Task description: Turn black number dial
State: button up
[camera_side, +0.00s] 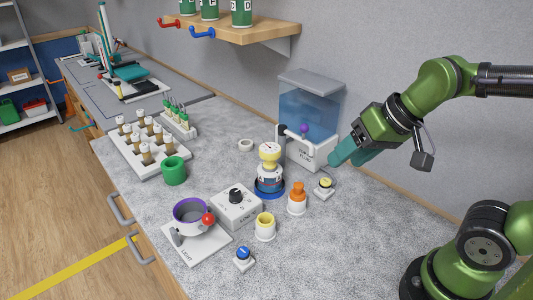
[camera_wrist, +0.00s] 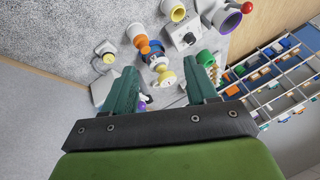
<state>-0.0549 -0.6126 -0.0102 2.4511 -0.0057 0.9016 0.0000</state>
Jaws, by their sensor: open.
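The black number dial (camera_side: 236,196) is a knob on top of a light grey box (camera_side: 237,212) in the middle of the counter. In the wrist view the dial (camera_wrist: 189,38) shows near the top, with its box around it. Small markings surround the knob, too small to read. My gripper (camera_side: 343,157) is right of the dial and above the counter, beside the blue water tank. In the wrist view my gripper's (camera_wrist: 160,80) teal fingers are apart, with nothing held between them. The dial lies beyond the fingertips, untouched.
The water tank (camera_side: 310,110) stands behind. The front right counter is clear.

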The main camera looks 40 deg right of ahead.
jog(key=w+a+m+g, duration=0.1)
jog(key=w+a+g, duration=0.25)
jog(key=w, duration=0.85)
jog(key=m+g+h, duration=0.2)
jog(key=m+g, duration=0.1)
jog(key=m, duration=0.7)
send_over(235, 192)
notch_tip(235, 192, down, 2)
notch_tip(235, 192, down, 16)
jog(key=shift+w+r, duration=0.1)
jog(key=shift+c, duration=0.3)
jog(key=c, duration=1)
